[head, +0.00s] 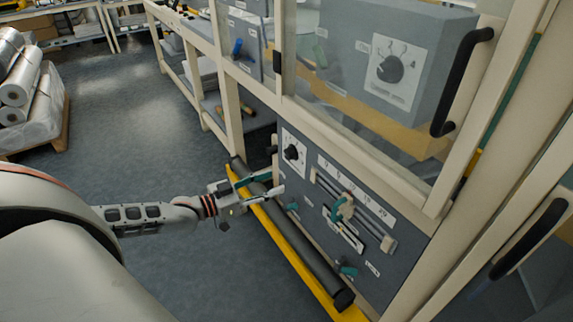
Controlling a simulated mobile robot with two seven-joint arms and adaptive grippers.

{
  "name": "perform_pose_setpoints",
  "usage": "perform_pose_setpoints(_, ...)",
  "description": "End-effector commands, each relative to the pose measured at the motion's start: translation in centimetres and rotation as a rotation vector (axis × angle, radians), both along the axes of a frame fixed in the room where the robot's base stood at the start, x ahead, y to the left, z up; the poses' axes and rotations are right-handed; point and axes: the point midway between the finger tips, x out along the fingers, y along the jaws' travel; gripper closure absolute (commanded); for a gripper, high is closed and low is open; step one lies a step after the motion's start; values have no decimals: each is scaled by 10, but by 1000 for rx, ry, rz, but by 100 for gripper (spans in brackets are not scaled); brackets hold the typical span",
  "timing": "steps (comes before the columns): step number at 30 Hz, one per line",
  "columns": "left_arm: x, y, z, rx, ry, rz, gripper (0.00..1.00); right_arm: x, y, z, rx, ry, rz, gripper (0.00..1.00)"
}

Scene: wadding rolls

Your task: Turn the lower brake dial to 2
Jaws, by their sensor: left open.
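The lower brake dial (292,153) is a black knob on a white scale plate, at the upper left of the grey lower panel (320,225). The scale figures are too small to read, so I cannot tell its setting. My left gripper (277,182) is open and empty, just below and left of the dial, its fingers pointing at the panel. It appears apart from the knob. A second, larger black dial (390,68) sits on a grey box behind the clear upper door. My right gripper is not in view.
A slider scale with a pale handle (343,207) and teal knobs (347,269) are on the lower panel. A dark roller (310,260) and yellow rail (288,258) run in front. The door has a black handle (463,80).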

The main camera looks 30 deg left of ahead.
Motion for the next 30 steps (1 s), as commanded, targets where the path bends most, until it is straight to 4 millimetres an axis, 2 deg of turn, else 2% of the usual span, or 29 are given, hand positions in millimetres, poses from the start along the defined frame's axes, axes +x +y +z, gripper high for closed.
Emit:
perform_pose_setpoints(1,7,18,0,0,-6,11,55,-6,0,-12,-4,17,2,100)
perform_pose_setpoints(3,15,35,11,-8,-24,23,55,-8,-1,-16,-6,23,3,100)
perform_pose_setpoints(7,23,49,23,-17,-42,36,55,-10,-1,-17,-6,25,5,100)
perform_pose_setpoints(11,32,47,26,-22,-47,38,55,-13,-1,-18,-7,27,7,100)
perform_pose_setpoints(18,61,34,24,-20,-47,37,55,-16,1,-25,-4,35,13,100)
perform_pose_setpoints(24,82,25,24,-20,-45,37,55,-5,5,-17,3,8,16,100)
perform_pose_setpoints(30,93,21,25,-18,-44,37,55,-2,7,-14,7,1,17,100)
